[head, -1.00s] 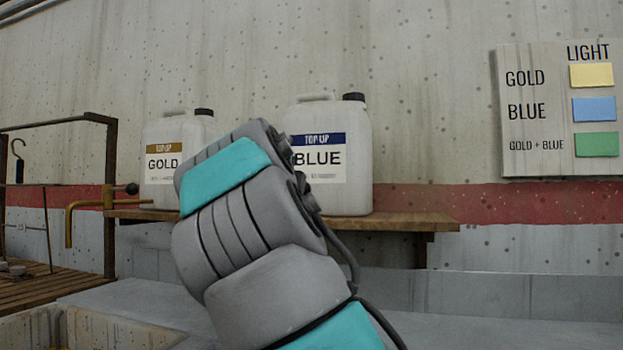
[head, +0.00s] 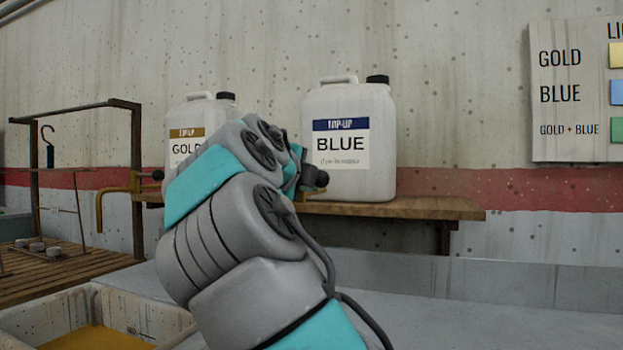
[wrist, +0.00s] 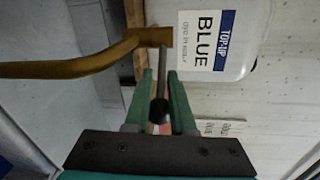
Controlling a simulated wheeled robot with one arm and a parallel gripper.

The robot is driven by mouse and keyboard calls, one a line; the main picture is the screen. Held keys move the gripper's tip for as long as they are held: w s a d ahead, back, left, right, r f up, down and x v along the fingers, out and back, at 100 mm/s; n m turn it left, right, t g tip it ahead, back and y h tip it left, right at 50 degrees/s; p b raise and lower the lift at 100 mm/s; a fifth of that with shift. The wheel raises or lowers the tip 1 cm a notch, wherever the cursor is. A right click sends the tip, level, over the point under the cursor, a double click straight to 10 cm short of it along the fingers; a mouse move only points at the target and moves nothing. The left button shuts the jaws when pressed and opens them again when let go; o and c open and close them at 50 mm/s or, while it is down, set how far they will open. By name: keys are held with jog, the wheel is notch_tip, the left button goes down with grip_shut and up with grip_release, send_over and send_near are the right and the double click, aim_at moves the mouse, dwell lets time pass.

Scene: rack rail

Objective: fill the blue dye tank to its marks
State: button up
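The blue top-up jug (head: 350,110) stands upright on a wooden shelf and also shows in the wrist view (wrist: 245,40). A brass tap spout (wrist: 75,68) runs in from the left below that jug, with a thin lever ending in a dark knob (wrist: 158,110). My gripper (wrist: 162,82) is open, its two teal fingers on either side of the lever, with gaps visible. In the head view my arm hides most of this tap; a dark knob (head: 316,179) shows beside my wrist. The blue tank and its marks are not clearly visible.
The gold jug (head: 185,125) stands left on the shelf (head: 420,207), with its own brass tap (head: 115,190). A pale basin (head: 130,308) with gold liquid is at lower left. A metal frame (head: 136,180) and slatted bench (head: 60,275) are further left. A colour chart (head: 570,145) hangs right.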

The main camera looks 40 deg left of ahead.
jog(key=o, duration=0.3)
jog(key=shift+s, duration=0.1)
jog(key=v, duration=0.7)
jog(key=shift+s+b, duration=0.3)
jog(key=shift+b, duration=0.1)
